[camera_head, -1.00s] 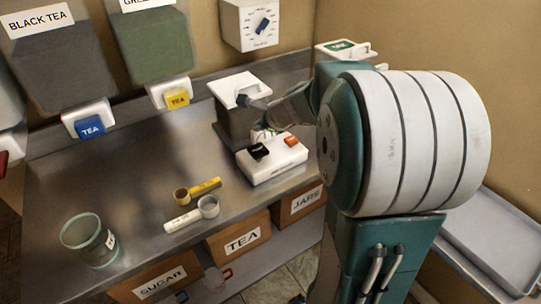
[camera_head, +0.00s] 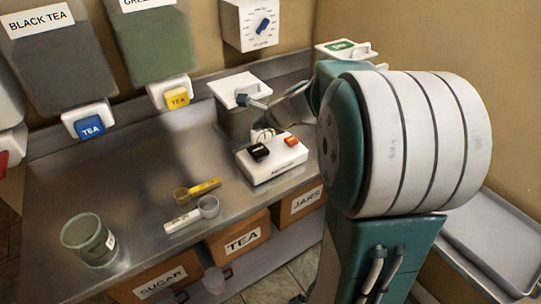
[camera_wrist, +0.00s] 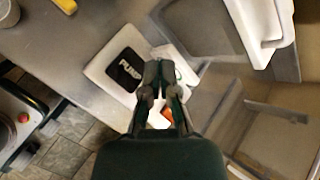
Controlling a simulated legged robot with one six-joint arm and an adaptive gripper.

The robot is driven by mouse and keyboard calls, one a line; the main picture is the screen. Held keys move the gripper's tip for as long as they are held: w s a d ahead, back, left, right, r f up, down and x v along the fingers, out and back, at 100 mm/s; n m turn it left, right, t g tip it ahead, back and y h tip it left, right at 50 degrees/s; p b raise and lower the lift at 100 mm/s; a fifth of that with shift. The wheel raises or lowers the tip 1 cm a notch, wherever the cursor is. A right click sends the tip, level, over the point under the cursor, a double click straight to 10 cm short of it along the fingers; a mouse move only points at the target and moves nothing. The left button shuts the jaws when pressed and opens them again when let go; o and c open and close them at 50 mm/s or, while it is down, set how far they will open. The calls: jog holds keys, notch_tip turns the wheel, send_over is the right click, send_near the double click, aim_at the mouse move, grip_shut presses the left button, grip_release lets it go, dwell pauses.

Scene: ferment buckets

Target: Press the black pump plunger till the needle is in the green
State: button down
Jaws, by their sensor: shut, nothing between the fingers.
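The white pump unit (camera_head: 272,166) stands on the steel counter, with the black plunger (camera_head: 258,152) at its left and an orange button (camera_head: 291,141) at its right. In the wrist view the plunger's black top (camera_wrist: 124,68), lettered PUMP, shows on the white unit (camera_wrist: 98,70). My gripper (camera_wrist: 160,68) is shut and empty, its tips beside the plunger's top in that view. I cannot tell its height above the unit. Part of the orange button (camera_wrist: 167,114) shows between the finger links. I cannot read a needle or a green zone.
A white-topped grey vessel (camera_head: 238,88) stands behind the unit. A wall dial (camera_head: 250,25) hangs behind.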

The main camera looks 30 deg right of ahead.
aim_at(262, 151)
notch_tip(262, 151, up, 4)
jog(key=shift+f, duration=0.25)
jog(key=shift+f, duration=0.1)
jog(key=shift+f, duration=4.3)
jog(key=shift+f, duration=0.15)
jog(key=shift+f, duration=0.2)
jog(key=shift+f, duration=1.65)
jog(key=shift+r, duration=2.05)
